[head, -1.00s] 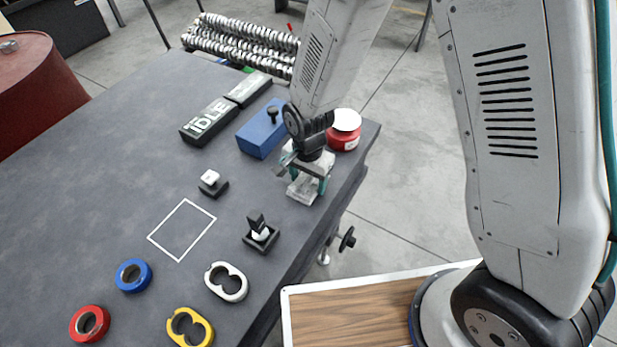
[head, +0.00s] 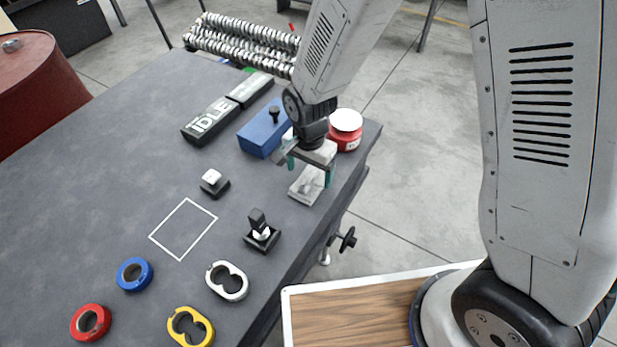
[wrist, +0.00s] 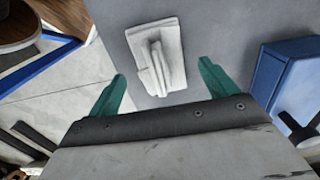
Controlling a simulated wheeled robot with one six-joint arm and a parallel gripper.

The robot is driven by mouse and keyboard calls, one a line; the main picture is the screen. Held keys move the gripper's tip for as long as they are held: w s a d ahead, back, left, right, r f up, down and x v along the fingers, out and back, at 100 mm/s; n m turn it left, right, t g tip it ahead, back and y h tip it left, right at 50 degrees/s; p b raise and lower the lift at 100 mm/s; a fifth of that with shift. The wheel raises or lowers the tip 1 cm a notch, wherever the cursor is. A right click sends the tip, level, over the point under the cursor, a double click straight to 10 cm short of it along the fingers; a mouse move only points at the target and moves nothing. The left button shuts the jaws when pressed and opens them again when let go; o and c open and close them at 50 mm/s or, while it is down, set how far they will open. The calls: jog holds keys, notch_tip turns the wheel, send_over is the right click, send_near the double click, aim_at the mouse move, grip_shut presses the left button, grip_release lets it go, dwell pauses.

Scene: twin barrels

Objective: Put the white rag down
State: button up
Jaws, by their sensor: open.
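The white rag (wrist: 157,55) lies on the dark grey table with a folded ridge along its middle. In the head view the rag (head: 305,190) is near the table's right edge, partly hidden by my gripper. My gripper (head: 309,170) is above it with its teal fingers apart. In the wrist view my gripper (wrist: 162,85) is open, and the rag shows beyond and between the fingertips, apart from both.
A blue box (head: 262,132) with a black knob and a red tin (head: 346,140) with a white top stand close to my gripper. Black holders, colored rings and a white square outline (head: 183,229) are toward the front. The left table area is clear.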

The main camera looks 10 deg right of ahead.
aim_at(309, 175)
notch_tip(309, 175, up, 8)
jog(key=shift+f, duration=0.1)
jog(key=s+d+r+n+t, duration=0.1)
jog(key=s+d+r+n, duration=0.45)
jog(key=d+r, duration=0.95)
jog(key=s+d+r+n, duration=0.1)
jog(key=s+d+r, duration=0.2)
jog(key=s, duration=0.4)
jog(key=s+d+r+n, duration=0.1)
jog(key=s+d+r, duration=0.2)
jog(key=s, duration=0.4)
jog(key=shift+r, duration=0.15)
jog(key=shift+o, duration=0.4)
jog(key=shift+t, duration=0.3)
